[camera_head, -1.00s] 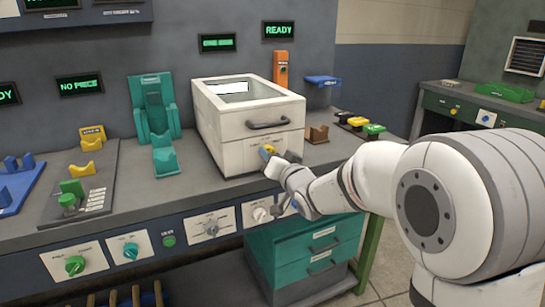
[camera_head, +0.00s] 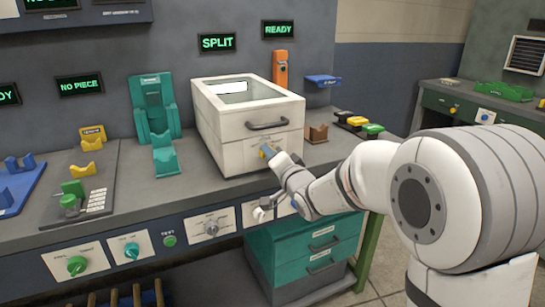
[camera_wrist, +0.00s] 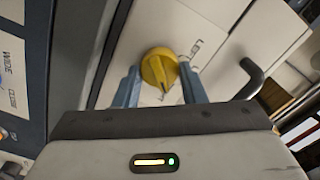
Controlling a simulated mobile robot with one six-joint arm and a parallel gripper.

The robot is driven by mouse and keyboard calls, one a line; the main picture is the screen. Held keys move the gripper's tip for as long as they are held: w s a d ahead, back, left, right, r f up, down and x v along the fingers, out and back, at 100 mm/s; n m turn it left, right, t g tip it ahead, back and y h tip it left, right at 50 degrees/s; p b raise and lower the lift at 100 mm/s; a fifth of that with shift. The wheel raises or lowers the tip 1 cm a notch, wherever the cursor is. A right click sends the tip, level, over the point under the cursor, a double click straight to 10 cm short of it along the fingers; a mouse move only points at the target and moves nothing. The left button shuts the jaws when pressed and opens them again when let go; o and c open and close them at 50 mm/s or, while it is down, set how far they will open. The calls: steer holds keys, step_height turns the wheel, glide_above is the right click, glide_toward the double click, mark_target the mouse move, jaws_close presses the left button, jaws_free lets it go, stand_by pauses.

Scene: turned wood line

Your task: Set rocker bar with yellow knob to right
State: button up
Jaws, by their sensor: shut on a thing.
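The yellow knob (camera_wrist: 158,68) sits on a white front panel. In the wrist view it lies between my two blue-grey fingers, with a dark pointer mark toward its lower edge. My gripper (camera_wrist: 160,82) is shut on the knob. In the head view my gripper (camera_head: 270,153) is at the lower front of the white box (camera_head: 228,156), and its fingers mostly hide the knob. I cannot make out a separate rocker bar.
A dark handle (camera_head: 267,125) projects above the knob; it shows close right of my fingers in the wrist view (camera_wrist: 250,78). A display reads SPLIT (camera_head: 217,42). A brown holder (camera_head: 317,133) stands right of the box. A teal stand (camera_head: 153,107) stands left.

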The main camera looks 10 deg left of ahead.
steer(key=shift+m, duration=0.6)
stand_by(0.3)
steer(key=o, duration=1)
steer(key=v, duration=0.7)
steer(key=shift+s+d+p, duration=0.25)
steer(key=shift+s+p, duration=0.05)
steer(key=shift+p, duration=0.05)
